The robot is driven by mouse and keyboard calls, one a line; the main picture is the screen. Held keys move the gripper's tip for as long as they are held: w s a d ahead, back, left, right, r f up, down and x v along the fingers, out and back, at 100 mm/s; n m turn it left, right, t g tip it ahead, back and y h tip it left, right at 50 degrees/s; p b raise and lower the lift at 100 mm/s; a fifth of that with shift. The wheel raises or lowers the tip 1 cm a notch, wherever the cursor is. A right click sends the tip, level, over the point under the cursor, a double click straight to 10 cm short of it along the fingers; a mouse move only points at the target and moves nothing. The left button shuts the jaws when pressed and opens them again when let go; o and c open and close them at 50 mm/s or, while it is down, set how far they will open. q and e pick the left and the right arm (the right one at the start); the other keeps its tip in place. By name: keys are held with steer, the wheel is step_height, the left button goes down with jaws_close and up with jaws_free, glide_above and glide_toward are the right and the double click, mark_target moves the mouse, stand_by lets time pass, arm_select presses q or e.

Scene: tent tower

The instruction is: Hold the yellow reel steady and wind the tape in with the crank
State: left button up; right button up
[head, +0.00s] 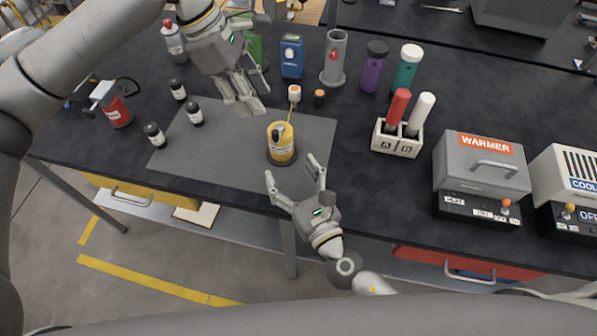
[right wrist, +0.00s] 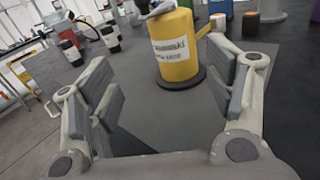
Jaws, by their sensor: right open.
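The yellow reel (head: 283,154) stands upright on a dark round base on the grey mat. A dark crank (head: 277,134) is on its top. A thin yellow tape (head: 289,117) runs from the reel toward a small white and orange piece (head: 294,94). My right gripper (head: 290,168) is open at the reel's near side, empty. In the right wrist view the reel (right wrist: 175,50) stands beyond the spread fingers (right wrist: 168,92), apart from them. My left gripper (head: 244,104) is above the mat, up and left of the reel. Its fingers look close together, but their gap is unclear.
Several small dark bottles (head: 154,135) stand on the left of the grey mat (head: 222,165). A blue container (head: 292,57), a grey cylinder (head: 334,60) and a small dark, orange-topped piece (head: 319,98) are behind the reel. A white rack (head: 396,143) and the warmer (head: 481,165) stand right.

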mark_target(274, 131)
steer(key=shift+w+d+f+h, duration=0.15)
steer(key=shift+d+h, duration=0.15)
steer(key=shift+d, duration=0.25)
steer(key=shift+w+d, duration=0.1)
steer(key=shift+w, duration=0.1)
steer(key=x, duration=1)
steer(key=shift+w, duration=0.15)
steer(key=c, duration=1.5)
arm_select(q)
steer(key=d+r+m+y, duration=0.2)
steer(key=d+m+y, duration=0.2)
steer(key=shift+t, duration=0.3)
steer(key=f, duration=1.2)
steer(key=shift+s+a+f, duration=0.1)
steer(key=shift+s, duration=0.25)
